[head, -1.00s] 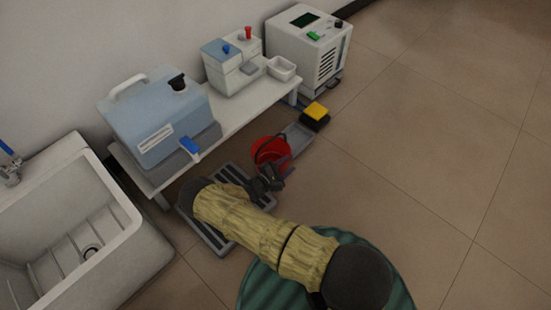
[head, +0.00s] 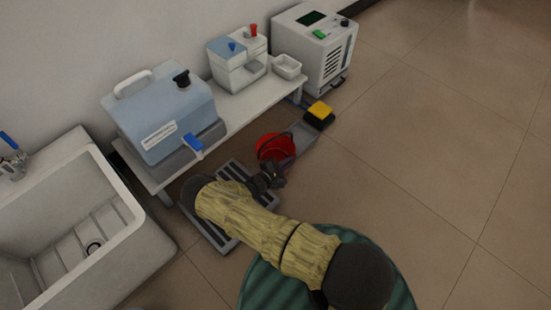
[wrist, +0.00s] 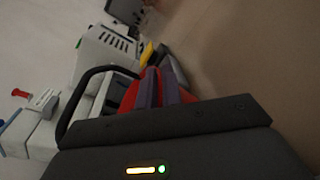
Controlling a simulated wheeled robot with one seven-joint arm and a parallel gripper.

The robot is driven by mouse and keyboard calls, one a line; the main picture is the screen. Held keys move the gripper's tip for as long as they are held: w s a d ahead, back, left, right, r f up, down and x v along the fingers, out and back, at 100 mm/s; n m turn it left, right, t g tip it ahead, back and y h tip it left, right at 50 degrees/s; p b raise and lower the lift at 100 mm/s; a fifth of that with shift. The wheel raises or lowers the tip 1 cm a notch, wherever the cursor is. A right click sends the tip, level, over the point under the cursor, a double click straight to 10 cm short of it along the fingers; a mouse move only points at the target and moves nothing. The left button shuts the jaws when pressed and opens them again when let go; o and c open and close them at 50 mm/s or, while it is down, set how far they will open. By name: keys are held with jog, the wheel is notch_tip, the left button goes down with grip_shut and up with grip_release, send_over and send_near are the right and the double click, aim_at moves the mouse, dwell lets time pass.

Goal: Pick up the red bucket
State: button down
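The red bucket (head: 272,147) stands on the floor in front of the low white bench, with its dark handle visible in the head view. My gripper (head: 273,177) is just in front of the bucket, on the near side. In the wrist view part of the red bucket (wrist: 129,97) shows beyond the dark gripper body, with the dark curved handle (wrist: 85,80) raised at its left. Two purplish-grey finger shapes (wrist: 158,90) lie close together in front of the red. I cannot tell whether they touch the bucket or hold anything.
A grey floor grate (head: 235,172) lies beside the bucket. A grey dustpan (head: 302,137) and a yellow-and-black item (head: 319,115) are behind it. The bench (head: 235,121) carries a blue tank (head: 165,115). A sink (head: 75,215) is at left. Floor at right is clear.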

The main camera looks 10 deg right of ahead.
jog(key=shift+a+f, duration=0.15)
jog(key=shift+a, duration=0.05)
jog(key=shift+a+r, duration=0.2)
jog(key=shift+r, duration=0.05)
notch_tip(320, 180, up, 10)
jog(key=p, duration=0.6)
jog(key=shift+d+f, duration=0.2)
jog(key=shift+d, duration=0.1)
